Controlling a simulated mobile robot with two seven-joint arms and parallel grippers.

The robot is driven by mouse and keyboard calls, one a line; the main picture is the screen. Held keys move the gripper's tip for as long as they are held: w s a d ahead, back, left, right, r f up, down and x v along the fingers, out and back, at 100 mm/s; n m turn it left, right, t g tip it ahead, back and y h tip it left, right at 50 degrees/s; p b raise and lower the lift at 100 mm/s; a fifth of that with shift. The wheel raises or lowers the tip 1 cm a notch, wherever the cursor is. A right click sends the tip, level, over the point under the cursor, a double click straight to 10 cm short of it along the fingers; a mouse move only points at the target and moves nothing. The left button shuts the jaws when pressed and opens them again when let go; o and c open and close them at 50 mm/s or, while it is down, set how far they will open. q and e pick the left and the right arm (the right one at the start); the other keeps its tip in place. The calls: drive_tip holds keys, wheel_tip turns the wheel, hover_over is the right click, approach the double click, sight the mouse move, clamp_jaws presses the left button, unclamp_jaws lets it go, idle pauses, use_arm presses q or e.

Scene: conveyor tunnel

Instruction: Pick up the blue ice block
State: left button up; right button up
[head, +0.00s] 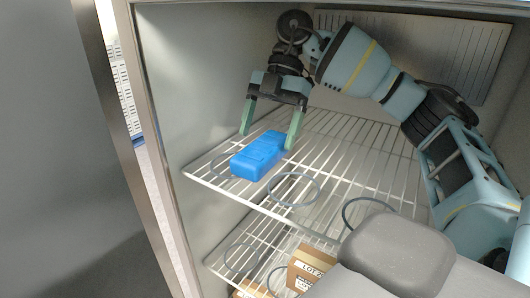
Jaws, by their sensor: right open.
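The blue ice block (256,158) lies on the upper wire shelf (350,150) of an open cabinet, near the shelf's front left. My right gripper (268,140) comes down from above and behind the block. It is open, with one green finger to the left of the block's far end and the other at its right. The right fingertip overlaps the block's edge in the picture; I cannot tell whether it touches. My left gripper is not in the picture.
Rings (293,190) lie on or hang at the shelf front. Cardboard boxes (312,262) stand on the lower shelf. The cabinet's left wall (185,80) is close to the gripper. A vented panel (440,50) is at the back. A grey door (50,150) stands at the left.

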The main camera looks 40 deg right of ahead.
sight(263, 146)
drive_tip(key=shift+x, duration=1.85)
drive_tip(key=c, duration=1.3)
drive_tip(key=shift+r, duration=0.15)
